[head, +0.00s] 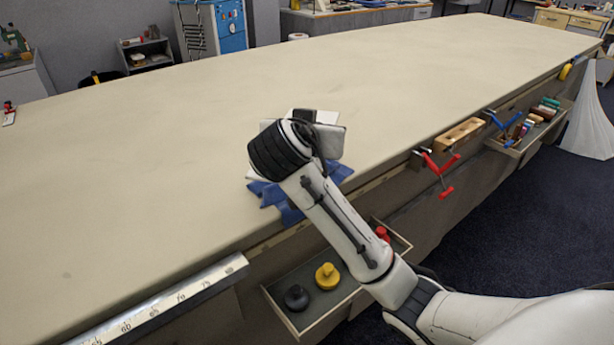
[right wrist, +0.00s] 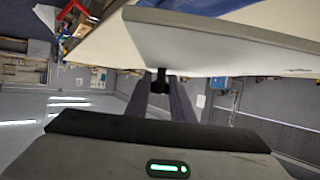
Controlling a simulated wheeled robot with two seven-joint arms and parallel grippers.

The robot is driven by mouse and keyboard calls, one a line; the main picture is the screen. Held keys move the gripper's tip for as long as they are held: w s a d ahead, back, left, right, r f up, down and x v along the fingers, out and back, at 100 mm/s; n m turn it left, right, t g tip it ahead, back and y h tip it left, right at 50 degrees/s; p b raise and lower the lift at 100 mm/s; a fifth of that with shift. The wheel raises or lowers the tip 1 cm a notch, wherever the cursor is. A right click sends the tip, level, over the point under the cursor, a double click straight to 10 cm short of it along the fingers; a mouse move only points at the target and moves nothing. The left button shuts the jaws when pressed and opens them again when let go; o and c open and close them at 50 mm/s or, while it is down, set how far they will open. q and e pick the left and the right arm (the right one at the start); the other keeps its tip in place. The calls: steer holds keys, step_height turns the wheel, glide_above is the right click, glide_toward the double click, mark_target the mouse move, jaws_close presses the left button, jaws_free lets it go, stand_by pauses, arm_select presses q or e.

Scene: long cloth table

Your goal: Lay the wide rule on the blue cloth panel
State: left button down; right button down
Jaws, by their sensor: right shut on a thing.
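The blue cloth panel (head: 268,191) lies on the near edge of the long table, partly hidden under my right arm. Blue also shows at the top of the right wrist view (right wrist: 195,4). My right gripper (right wrist: 160,90) is shut on a pale, flat, wide piece, which I take for the wide rule (right wrist: 215,42); a dark block on it sits between the fingers. In the head view my arm hides the fingertips and most of the held piece above the panel. I cannot tell whether the piece touches the cloth. My left gripper is not in view.
A metal measuring strip (head: 165,305) runs along the near table edge at left. An open tray (head: 320,305) with black and yellow knobs hangs below the edge. A red clamp (head: 440,172) and wooden block (head: 459,134) are at the right edge.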

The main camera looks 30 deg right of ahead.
steer(key=s+d+f+m+g+h, duration=0.1)
steer(key=d+f+m+g+h, duration=0.1)
steer(key=f+m+g, duration=0.2)
steer(key=s+d+f+m+g+h+b, duration=0.1)
steer(key=d+f+m+g, duration=0.1)
steer(key=f, duration=0.8)
steer(key=shift+d+f+m+g+h+b, duration=0.3)
steer(key=shift+d+m+g+h, duration=0.1)
steer(key=shift+m+g, duration=0.6)
steer(key=shift+s, duration=0.1)
steer(key=shift+s+f+b, duration=0.1)
steer(key=shift+f+b, duration=0.55)
steer(key=c, duration=1.5)
jaws_free()
steer(key=shift+f, duration=0.1)
steer(key=shift+c, duration=0.2)
steer(key=shift+a, duration=0.1)
